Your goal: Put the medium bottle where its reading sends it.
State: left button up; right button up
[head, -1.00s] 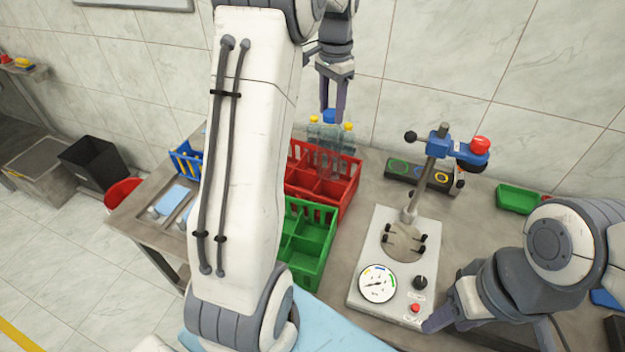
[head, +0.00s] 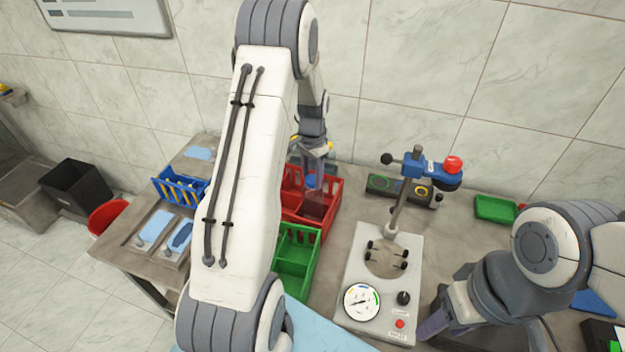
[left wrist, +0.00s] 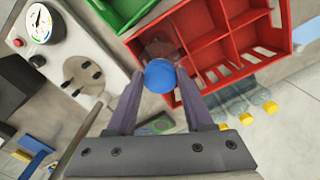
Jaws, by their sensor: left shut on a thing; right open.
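My left gripper (head: 315,160) is shut on a clear bottle with a blue cap (left wrist: 159,74); the bottle hangs over the red crate (head: 336,200). I cannot tell whether the bottle's base touches the crate. The tester (head: 350,322) carries a round dial (head: 361,302) with coloured bands; its reading is too small to tell. My right gripper (head: 436,325) is open and empty at the tester's front right corner.
A green crate (head: 297,268) stands in front of the red one. Bottles with yellow caps (left wrist: 271,107) stand behind the red crate. A blue rack (head: 180,186) is at the left, a small green tray (head: 495,208) at the right. The tester's post rises right of the crates.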

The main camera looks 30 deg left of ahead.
aim_at(313, 203)
pick_arm(q)
notch_tip(313, 203, down, 2)
jog(key=shift+f+p, duration=0.1)
jog(key=shift+p, duration=0.2)
jog(key=shift+f, duration=0.2)
jog(key=shift+f, duration=0.2)
jog(key=o, duration=1.3)
jog(key=shift+r, duration=0.1)
